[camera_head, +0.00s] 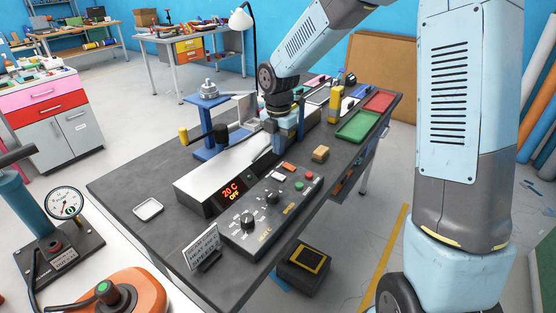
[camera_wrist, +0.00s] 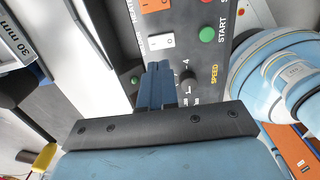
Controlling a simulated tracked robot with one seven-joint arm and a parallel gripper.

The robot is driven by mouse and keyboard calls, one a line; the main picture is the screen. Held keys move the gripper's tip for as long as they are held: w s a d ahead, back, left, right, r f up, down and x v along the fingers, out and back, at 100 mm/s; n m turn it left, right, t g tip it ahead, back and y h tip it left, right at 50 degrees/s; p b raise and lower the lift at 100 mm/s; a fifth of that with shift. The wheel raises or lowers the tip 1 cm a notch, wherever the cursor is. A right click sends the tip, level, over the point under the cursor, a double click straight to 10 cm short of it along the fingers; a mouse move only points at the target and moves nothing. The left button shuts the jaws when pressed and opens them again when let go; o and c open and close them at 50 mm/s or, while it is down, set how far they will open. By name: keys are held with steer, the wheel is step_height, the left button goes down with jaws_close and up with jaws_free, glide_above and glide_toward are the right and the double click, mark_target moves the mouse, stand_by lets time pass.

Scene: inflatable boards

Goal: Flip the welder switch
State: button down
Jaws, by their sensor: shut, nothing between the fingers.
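The welder's grey control box (camera_head: 240,237) lies on the dark bench, with knobs, coloured buttons and a display reading "20 C OFF" (camera_head: 232,191). A small white rocker switch (camera_wrist: 162,41) shows on the panel in the wrist view. My gripper (camera_wrist: 159,66) is shut and empty. It points down at the panel, and its fingertips appear just short of the switch; whether they touch the panel I cannot tell.
A green button (camera_wrist: 206,34), an orange panel part (camera_wrist: 155,5) and a speed knob (camera_wrist: 188,77) lie close around the switch. A "heat bed" sign (camera_head: 202,248) stands at the box's near end. Green (camera_head: 358,127) and red (camera_head: 380,102) trays sit farther along the bench.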

step_height(320, 180, up, 6)
steer(key=shift+f, duration=0.15)
stand_by(0.4)
steer(key=s+d+r+m+t, duration=0.3)
steer(key=s+d+r+m, duration=0.8)
steer(key=d+m, duration=0.15)
steer(key=s+d+r+m+t, duration=0.1)
steer(key=s+d+m, duration=0.3)
steer(key=s+m, duration=0.3)
steer(key=s+d+r+m+t, duration=0.1)
steer(key=s+d+m, duration=0.3)
steer(key=s+m, duration=0.4)
steer(key=shift+s+r+m+t, duration=0.25)
steer(key=shift+r+m+t, duration=0.05)
steer(key=shift+r+m, duration=0.15)
